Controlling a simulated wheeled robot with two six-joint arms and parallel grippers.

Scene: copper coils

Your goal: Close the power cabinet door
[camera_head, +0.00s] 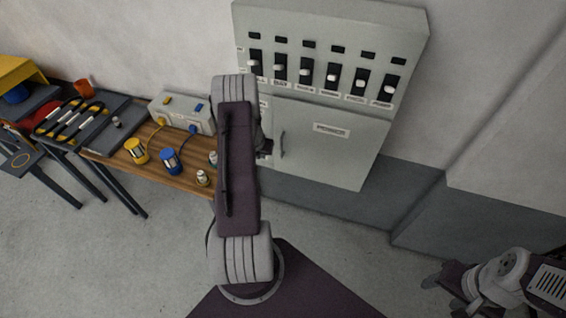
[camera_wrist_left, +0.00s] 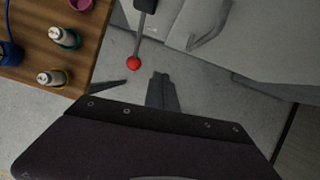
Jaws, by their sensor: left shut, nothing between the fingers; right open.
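The grey power cabinet (camera_head: 345,60) stands against the wall, with a row of switches above its lower door (camera_head: 335,155). The door carries a label and a vertical handle (camera_head: 281,144); it looks flush or nearly so, but its left edge is hidden behind my left arm. My left gripper (camera_head: 265,149) is mostly hidden by that arm, just left of the handle. In the left wrist view its fingers (camera_wrist_left: 161,90) are shut and empty, below the cabinet front and the handle (camera_wrist_left: 211,25). My right gripper (camera_head: 443,292) is open and empty at the lower right, far from the cabinet.
A wooden table (camera_head: 180,178) left of the cabinet holds coils, a yellow one (camera_head: 136,151) and a blue one (camera_head: 169,160), and a grey box (camera_head: 183,112). A lever with a red knob (camera_wrist_left: 134,63) is close to my left fingers.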

